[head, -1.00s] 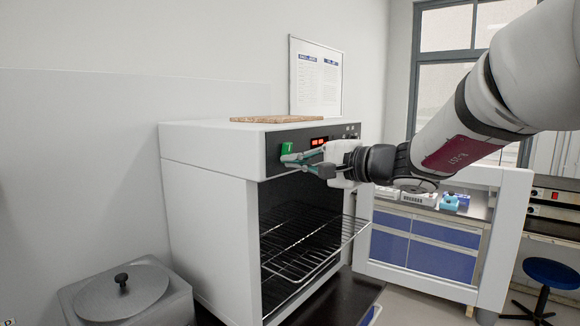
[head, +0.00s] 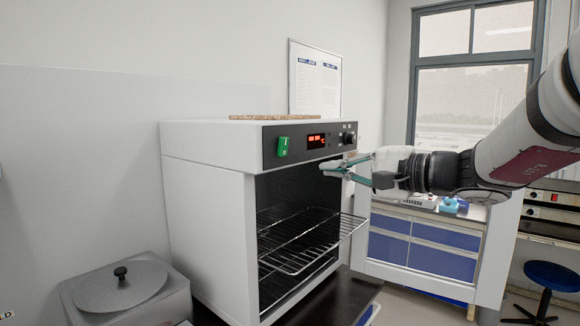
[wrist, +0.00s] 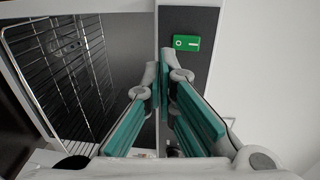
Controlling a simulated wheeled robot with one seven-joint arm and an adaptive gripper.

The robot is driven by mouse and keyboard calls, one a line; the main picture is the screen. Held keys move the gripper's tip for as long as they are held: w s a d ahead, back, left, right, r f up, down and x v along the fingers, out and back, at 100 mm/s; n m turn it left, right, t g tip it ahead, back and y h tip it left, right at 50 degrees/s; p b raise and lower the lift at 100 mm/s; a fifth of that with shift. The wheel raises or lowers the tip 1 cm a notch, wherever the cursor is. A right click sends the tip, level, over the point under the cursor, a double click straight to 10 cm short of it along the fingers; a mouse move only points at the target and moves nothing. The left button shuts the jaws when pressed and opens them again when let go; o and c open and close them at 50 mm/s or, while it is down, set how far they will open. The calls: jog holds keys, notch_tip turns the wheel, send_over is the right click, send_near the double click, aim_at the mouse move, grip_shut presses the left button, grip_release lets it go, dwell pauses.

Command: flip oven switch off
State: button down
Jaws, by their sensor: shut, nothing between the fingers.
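The white oven (head: 208,200) stands with its door open and a dark control panel along its top front. The green switch (head: 283,146) is at the left end of that panel, beside a red lit display (head: 316,141). The switch also shows in the wrist view (wrist: 187,43), just beyond the fingertips and a little to the right. My gripper (head: 328,169) is shut and empty, in front of the oven's upper opening, below and to the right of the switch, apart from it. In the wrist view, the fingertips (wrist: 158,70) are close together.
A wire rack (head: 300,245) sticks out of the oven's open front. The open oven door (head: 470,262) stands to the right. A lidded grey metal container (head: 125,295) sits at the front left. A brown board (head: 275,117) lies on the oven.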

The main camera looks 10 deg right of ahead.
jog(key=shift+f+v, duration=0.2)
jog(key=shift+v, duration=0.6)
jog(key=shift+f+v, duration=0.2)
jog(key=shift+v, duration=0.6)
jog(key=s+a+f+n+g+h, duration=0.2)
jog(key=s+a+f+n+g, duration=0.5)
jog(key=s+a+f, duration=0.6)
jog(key=s+d+f+n+g+h, duration=0.1)
jog(key=s+d+f+n+h, duration=0.1)
jog(key=s, duration=0.4)
jog(key=s+d+f+n+g+h, duration=0.1)
jog(key=s+d+f+h, duration=0.2)
jog(key=s+d+h, duration=0.2)
jog(key=shift+s+d+f+n+g+h, duration=0.15)
jog(key=shift+s+f+n+g+h, duration=0.15)
jog(key=shift+s+f+n+h, duration=0.25)
jog(key=c, duration=2.3)
grip_release()
jog(key=shift+s+r, duration=0.1)
jog(key=shift+r, duration=0.05)
